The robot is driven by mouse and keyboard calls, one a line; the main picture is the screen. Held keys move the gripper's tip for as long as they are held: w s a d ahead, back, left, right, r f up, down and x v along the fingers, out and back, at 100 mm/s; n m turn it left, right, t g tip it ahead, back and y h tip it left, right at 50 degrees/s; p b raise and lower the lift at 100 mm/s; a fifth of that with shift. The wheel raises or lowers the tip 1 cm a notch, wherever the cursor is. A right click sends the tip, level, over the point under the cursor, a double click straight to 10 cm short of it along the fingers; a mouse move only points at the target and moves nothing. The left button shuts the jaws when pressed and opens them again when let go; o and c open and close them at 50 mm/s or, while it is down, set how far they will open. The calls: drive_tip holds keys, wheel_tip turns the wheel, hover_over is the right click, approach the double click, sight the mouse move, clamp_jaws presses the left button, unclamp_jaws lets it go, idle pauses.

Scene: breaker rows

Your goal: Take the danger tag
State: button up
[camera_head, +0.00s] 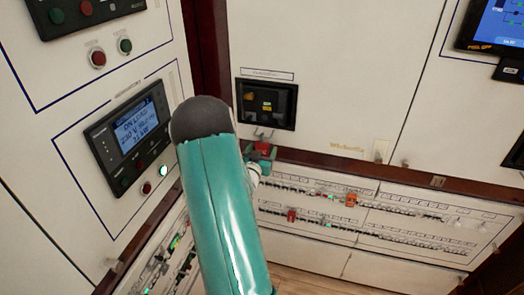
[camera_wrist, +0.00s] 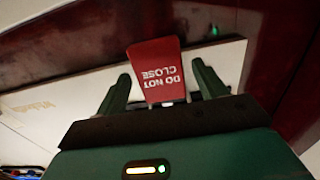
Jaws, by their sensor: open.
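The danger tag (camera_wrist: 157,66) is a red plate with white "DO NOT CLOSE" lettering, upside down in the wrist view. It shows between the two dark green fingers of my gripper (camera_wrist: 160,74), with a gap on each side. My gripper is open, and the fingers do not appear to touch the tag. In the head view the tag is a small red patch (camera_head: 262,147) under a metal hook (camera_head: 263,135), beside my gripper (camera_head: 262,156). My teal arm hides part of that area. I cannot tell how the tag hangs.
A dark recessed unit (camera_head: 266,104) sits in the panel just above the hook. Breaker rows (camera_head: 400,218) with orange and red pieces run below a dark red ledge (camera_head: 400,176). A control panel (camera_head: 130,130) with a lit screen stands at left, close to my arm.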

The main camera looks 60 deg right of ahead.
drive_tip(key=shift+w+d, duration=0.15)
drive_tip(key=shift+d, duration=0.3)
drive_tip(key=shift+c, duration=0.4)
drive_tip(key=c, duration=1)
drive_tip(key=shift+r, duration=0.15)
